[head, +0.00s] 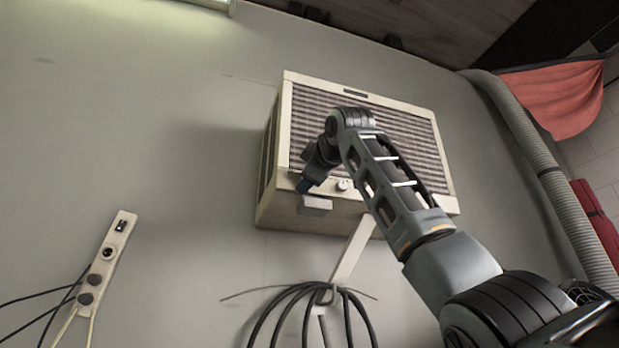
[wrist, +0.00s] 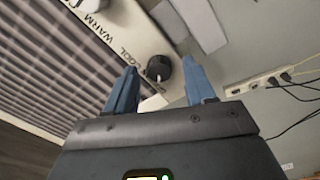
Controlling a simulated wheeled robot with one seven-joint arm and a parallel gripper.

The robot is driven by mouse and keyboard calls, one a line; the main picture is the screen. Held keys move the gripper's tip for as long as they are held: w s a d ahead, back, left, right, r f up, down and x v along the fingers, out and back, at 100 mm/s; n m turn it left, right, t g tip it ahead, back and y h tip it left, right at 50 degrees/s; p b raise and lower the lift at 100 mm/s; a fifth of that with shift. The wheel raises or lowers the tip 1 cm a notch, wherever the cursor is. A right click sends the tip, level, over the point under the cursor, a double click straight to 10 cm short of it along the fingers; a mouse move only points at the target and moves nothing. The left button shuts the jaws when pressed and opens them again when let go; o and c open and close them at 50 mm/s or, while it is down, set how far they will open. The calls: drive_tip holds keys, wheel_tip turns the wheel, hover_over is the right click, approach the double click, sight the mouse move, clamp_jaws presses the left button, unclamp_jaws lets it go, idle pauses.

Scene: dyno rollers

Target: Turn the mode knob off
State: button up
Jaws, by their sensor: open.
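A beige wall air-conditioner unit (head: 287,112) has a louvred front and a control strip along its lower edge. In the wrist view, a dark round knob (wrist: 158,69) sits on that strip beside the word COOL. A second, pale knob (wrist: 91,3) is cut off at the top edge, near the word WARM; a knob (head: 343,185) also shows in the head view. I cannot tell from the lettering which one is the mode knob. My gripper (wrist: 159,65) is open, with its blue fingers on either side of the dark knob. Contact is not clear. In the head view my gripper (head: 304,186) covers the strip's left part.
A beige bracket (head: 352,252) and looped black cable (head: 291,293) hang below. A power strip (head: 108,252) with cords is on the wall at left. A grey corrugated hose (head: 533,150) runs down at right.

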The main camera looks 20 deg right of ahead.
drive_tip(key=s+b, duration=0.3)
drive_tip(key=s, duration=0.4)
drive_tip(key=shift+s+f, duration=0.15)
drive_tip(key=shift+s, duration=0.1)
idle(0.3)
